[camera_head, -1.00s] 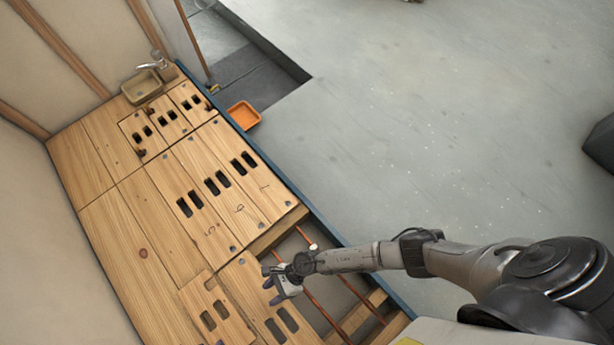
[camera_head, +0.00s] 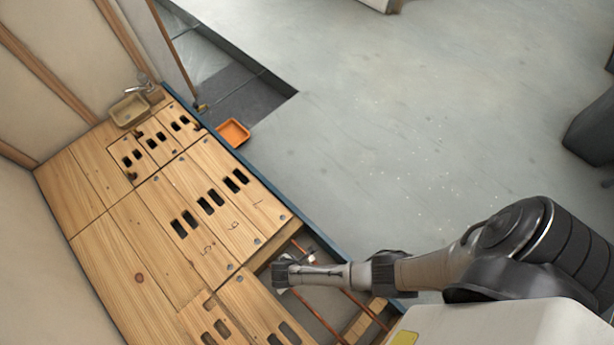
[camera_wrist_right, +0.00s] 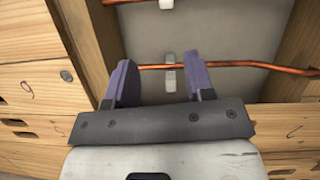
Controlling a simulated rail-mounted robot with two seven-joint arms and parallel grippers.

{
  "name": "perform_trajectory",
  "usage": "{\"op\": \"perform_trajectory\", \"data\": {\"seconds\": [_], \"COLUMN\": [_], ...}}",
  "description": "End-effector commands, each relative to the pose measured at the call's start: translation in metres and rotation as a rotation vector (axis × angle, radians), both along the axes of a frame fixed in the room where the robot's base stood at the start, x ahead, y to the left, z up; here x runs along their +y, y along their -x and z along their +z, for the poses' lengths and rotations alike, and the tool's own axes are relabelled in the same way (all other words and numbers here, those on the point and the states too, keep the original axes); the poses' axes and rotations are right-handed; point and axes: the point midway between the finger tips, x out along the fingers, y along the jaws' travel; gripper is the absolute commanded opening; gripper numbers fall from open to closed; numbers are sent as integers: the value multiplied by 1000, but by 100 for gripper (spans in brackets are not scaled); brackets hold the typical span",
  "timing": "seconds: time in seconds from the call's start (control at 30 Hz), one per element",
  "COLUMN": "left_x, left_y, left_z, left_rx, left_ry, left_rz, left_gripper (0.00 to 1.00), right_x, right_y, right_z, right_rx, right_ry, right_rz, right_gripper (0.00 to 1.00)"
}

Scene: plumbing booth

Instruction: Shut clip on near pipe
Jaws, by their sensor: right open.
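My right gripper (camera_head: 284,277) is over the open bay in the wooden floor in the head view. In the right wrist view its two purple fingers (camera_wrist_right: 159,84) are open and apart, with nothing held. A copper pipe (camera_wrist_right: 228,64) crosses just beyond the fingertips there. A pale clip (camera_wrist_right: 170,78) sits on this pipe, in line with the gap between the fingers; pale parts show above and below the pipe. Whether it is fully open is hard to tell. A second copper pipe with another pale clip (camera_wrist_right: 166,4) is at the top edge. My left gripper is not in view.
Wooden joists (camera_wrist_right: 289,55) flank the bay. Slotted floor panels (camera_head: 195,215) lie beside it. An orange tray (camera_head: 233,132) stands by the blue edge, and a small basin (camera_head: 130,110) is at the far end.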

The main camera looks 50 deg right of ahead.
Motion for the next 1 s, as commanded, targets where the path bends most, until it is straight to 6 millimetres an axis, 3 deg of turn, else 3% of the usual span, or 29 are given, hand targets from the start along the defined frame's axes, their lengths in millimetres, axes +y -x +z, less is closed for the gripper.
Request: {"op": "perform_trajectory", "data": {"seconds": [0.13, 0.27, 0.7, 1.0], "left_x": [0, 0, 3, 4], "left_y": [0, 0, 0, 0], "left_z": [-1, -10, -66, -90], "left_rx": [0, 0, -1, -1], "left_ry": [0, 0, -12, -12], "left_rz": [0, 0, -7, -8], "left_gripper": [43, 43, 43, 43], "right_x": [-8, -12, -41, -54], "right_y": [8, 8, 9, 10], "right_z": [1, -10, -83, -115], "right_rx": [27, 15, 13, 13], "right_ry": [50, 49, 48, 46], "right_rz": [-73, -94, -91, -89], "right_gripper": [49, 49, 49, 49]}}
